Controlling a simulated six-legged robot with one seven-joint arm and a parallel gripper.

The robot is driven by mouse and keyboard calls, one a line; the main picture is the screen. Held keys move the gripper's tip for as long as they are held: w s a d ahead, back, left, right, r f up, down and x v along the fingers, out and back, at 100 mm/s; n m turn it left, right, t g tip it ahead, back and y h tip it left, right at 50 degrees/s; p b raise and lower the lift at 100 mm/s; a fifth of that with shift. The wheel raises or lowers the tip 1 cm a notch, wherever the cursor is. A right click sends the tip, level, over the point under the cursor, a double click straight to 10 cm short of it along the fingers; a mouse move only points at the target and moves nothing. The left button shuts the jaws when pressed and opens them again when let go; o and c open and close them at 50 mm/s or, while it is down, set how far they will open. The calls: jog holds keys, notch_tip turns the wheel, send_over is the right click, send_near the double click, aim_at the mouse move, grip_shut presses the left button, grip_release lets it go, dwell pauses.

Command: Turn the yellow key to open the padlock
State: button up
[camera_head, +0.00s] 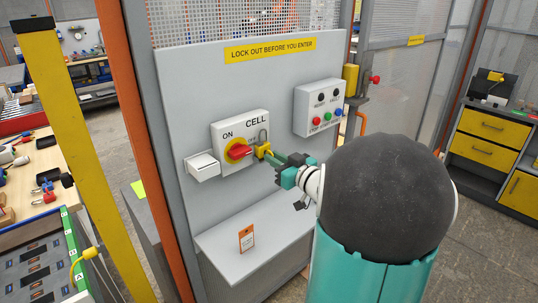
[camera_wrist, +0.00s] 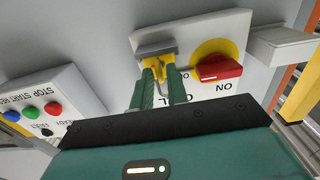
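The yellow padlock (camera_head: 263,150) with its grey shackle hangs beside the red switch handle (camera_head: 239,151) on the white CELL switch box (camera_head: 228,131). In the upside-down wrist view, the padlock (camera_wrist: 157,42) is straight ahead of the fingertips and the red handle (camera_wrist: 220,71) is to its right. My gripper (camera_head: 279,158) reaches the padlock from the right. In the wrist view, my gripper's green fingers (camera_wrist: 161,78) are apart, with a gap between them, their tips close to the padlock.
A control box (camera_head: 319,107) with coloured buttons is right of the switch box. A small white open box (camera_head: 202,167) is at its left. A yellow post (camera_head: 84,150) stands at the left.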

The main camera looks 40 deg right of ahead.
jog(key=shift+o, duration=1)
jog(key=s, duration=1.3)
jog(key=shift+s+d, duration=0.2)
jog(key=shift+s, duration=0.2)
jog(key=w+a+r+m+g+h, duration=0.3)
jog(key=w+a+r+g+h, duration=0.1)
jog(key=w+a+h, duration=0.35)
jog(key=s+a+f+n+g+y, duration=0.1)
jog(key=s+a, duration=0.3)
jog(key=a, duration=0.4)
jog(key=s+a+f+g+y, duration=0.3)
jog(key=s+a+g, duration=0.1)
jog(key=a, duration=0.4)
jog(key=s+a+f+n+g+y, duration=0.1)
jog(key=s+a+f+g+y, duration=0.1)
jog(key=a, duration=0.6)
jog(key=s+g+y, duration=0.1)
jog(key=s, duration=0.1)
jog(key=shift+s+f+n, duration=0.3)
jog(key=shift+s+f, duration=0.05)
